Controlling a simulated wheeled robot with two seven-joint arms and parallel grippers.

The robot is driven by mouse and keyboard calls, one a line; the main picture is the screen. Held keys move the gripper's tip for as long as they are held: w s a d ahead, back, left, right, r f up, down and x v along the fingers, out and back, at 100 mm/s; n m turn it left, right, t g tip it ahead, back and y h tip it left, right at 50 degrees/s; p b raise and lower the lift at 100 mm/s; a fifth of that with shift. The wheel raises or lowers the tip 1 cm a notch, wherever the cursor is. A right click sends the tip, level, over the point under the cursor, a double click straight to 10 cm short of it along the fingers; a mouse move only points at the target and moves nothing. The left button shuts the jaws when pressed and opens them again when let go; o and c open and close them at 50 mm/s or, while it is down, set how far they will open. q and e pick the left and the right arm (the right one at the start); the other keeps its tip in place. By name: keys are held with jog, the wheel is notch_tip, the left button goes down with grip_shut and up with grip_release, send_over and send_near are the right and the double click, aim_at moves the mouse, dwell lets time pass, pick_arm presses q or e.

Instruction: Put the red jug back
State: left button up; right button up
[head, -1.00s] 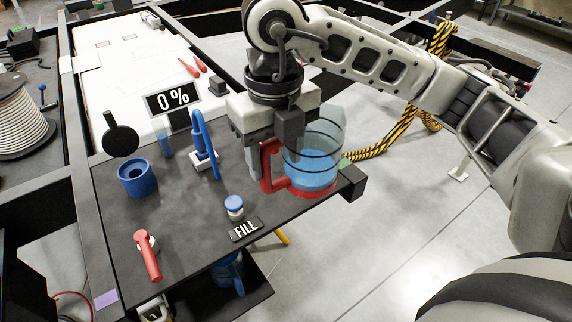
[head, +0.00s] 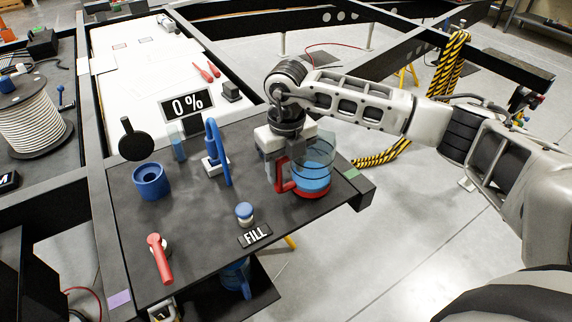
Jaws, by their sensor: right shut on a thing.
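The red jug (head: 314,184) is a clear jug with a red handle and red base, with blue liquid in it. It is upright at the right end of the dark worktop (head: 205,255). My right gripper (head: 283,172) is above and to the left of it, shut on its red handle. I cannot tell whether the jug's base touches the worktop. A small green patch (head: 351,175) shows on the worktop's right edge, just right of the jug. My left gripper is not in view.
A blue tap (head: 218,155), a blue cup-like ring (head: 151,182), a red lever (head: 159,259) and a blue-topped button (head: 244,212) by a FILL label (head: 255,236) stand on the worktop. A 0 % sign (head: 187,105) stands behind. Black frame beams surround it.

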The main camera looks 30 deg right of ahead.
jog(key=shift+f, duration=0.25)
jog(key=shift+f, duration=0.1)
jog(key=shift+f, duration=0.15)
jog(key=o, duration=1.5)
notch_tip(320, 180, up, 12)
jog(key=shift+r+b, duration=0.25)
jog(key=shift+b, duration=0.45)
